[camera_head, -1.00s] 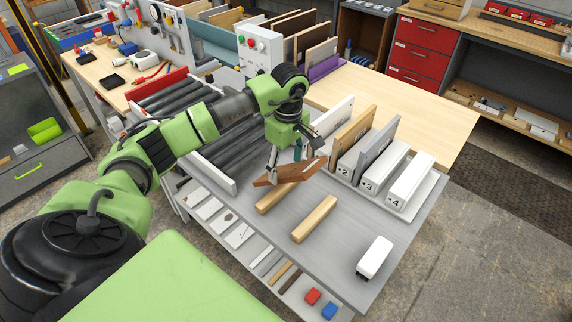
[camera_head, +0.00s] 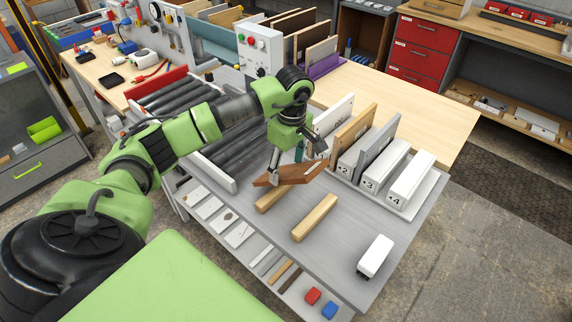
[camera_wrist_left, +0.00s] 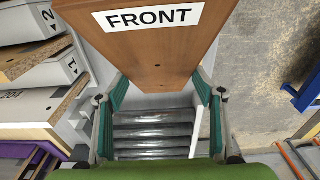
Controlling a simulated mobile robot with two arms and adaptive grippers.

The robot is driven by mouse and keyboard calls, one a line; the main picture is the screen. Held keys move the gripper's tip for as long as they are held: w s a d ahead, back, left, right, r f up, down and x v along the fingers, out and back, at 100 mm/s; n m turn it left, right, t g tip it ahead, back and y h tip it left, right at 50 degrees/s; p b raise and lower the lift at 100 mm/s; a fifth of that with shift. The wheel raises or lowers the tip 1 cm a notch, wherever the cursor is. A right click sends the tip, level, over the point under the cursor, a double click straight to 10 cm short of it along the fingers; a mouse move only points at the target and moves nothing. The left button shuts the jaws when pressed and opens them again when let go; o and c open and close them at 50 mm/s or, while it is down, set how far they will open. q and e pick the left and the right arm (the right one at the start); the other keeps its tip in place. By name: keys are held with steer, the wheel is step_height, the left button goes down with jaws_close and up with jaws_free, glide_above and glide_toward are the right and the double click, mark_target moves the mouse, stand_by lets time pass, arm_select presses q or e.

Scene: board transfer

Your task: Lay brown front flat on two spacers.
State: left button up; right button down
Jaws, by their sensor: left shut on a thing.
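The brown front (camera_head: 290,175) hangs in my left gripper (camera_head: 297,164), above the grey table's left part and over the back end of the left spacer. It looks tilted, not resting on the spacers. In the left wrist view the brown front (camera_wrist_left: 155,60) shows its white FRONT label, and my left gripper's green fingers (camera_wrist_left: 160,97) hold it at its two side edges. The left spacer (camera_head: 270,199) and the right spacer (camera_head: 314,218) are light wooden bars, lying apart and roughly parallel on the table. My right gripper is not in view.
A rack of numbered white blocks (camera_head: 411,180) stands right of the brown front, with a tan board (camera_head: 354,135) and a grey board (camera_head: 377,150) upright in it. A small white block (camera_head: 375,256) lies near the table's front right. The roller conveyor (camera_head: 225,140) is behind left.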

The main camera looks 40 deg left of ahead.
arm_select(q)
steer(key=shift+d+f+y, duration=0.2)
steer(key=shift+d+y, duration=0.1)
steer(key=shift+d, duration=0.05)
steer(key=shift+f, duration=0.1)
steer(key=shift+d+f+y+b, duration=0.3)
steer(key=shift+d+f+y, duration=0.1)
steer(key=shift+d+y, duration=0.1)
stand_by(0.4)
steer(key=shift+f, duration=0.1)
steer(key=shift+d+f+y+b, duration=0.4)
steer(key=shift+d+y, duration=0.05)
steer(key=shift+y, duration=0.15)
steer(key=shift+d+f, duration=0.1)
steer(key=shift+f, duration=0.05)
stand_by(0.4)
steer(key=shift+d+f+y+b, duration=0.35)
steer(key=shift+f+y+b, duration=0.05)
steer(key=shift+y+b, duration=0.1)
